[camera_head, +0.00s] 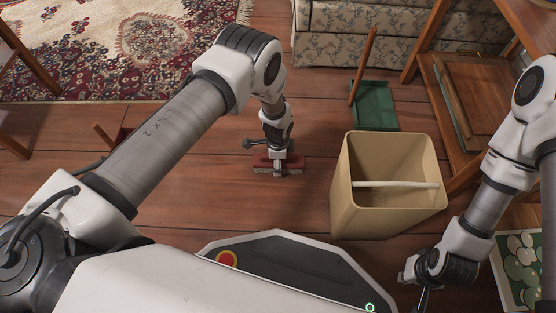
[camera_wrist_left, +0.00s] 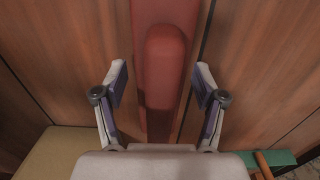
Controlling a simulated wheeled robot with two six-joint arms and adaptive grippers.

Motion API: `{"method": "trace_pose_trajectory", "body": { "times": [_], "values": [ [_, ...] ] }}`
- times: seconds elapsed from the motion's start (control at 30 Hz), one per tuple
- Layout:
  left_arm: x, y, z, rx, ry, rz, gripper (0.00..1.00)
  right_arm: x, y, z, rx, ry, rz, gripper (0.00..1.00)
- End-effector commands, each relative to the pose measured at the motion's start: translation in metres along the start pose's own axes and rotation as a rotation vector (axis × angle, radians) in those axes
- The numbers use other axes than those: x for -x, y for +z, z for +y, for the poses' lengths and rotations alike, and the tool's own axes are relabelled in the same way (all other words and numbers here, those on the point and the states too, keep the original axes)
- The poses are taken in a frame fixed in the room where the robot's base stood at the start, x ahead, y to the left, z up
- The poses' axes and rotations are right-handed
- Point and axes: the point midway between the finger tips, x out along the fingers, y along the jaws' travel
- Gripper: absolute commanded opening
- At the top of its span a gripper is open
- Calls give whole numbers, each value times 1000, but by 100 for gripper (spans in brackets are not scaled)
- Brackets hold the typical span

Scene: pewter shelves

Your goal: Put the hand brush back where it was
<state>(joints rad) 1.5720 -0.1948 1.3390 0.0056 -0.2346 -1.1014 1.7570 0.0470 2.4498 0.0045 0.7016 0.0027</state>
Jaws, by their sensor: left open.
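The hand brush, dark red, lies on the wooden floor (camera_head: 262,164) left of the bin. In the left wrist view its red back and handle (camera_wrist_left: 166,70) run up the picture between my fingers. My left gripper (camera_head: 278,168) is right over the brush, pointing down. In the left wrist view the fingers (camera_wrist_left: 160,82) are spread, one on each side of the brush, with a gap on both sides. It is not gripped. My right gripper (camera_head: 422,298) is at the lower right, away from the brush; its fingers are mostly cut off by the picture edge.
A tan bin (camera_head: 385,213) with a pale rod across its inside stands right of the brush. Behind it is a green dustpan (camera_head: 375,108) with a wooden handle. A patterned sofa (camera_head: 390,45) and rug (camera_head: 110,50) lie beyond. Wooden furniture (camera_head: 470,110) is at right.

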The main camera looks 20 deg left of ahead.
Motion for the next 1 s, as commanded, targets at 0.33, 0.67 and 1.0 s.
{"method": "trace_pose_trajectory", "body": {
  "times": [0.33,0.67,1.0],
  "values": [
    [75,0,-1,0,-2,0,71,55,2,-1,9,-1,-6,0],
    [124,0,0,0,0,0,71,84,3,-2,13,-1,-9,0],
    [116,40,33,198,3,-17,71,82,3,-2,13,-1,-9,0]
  ]
}}
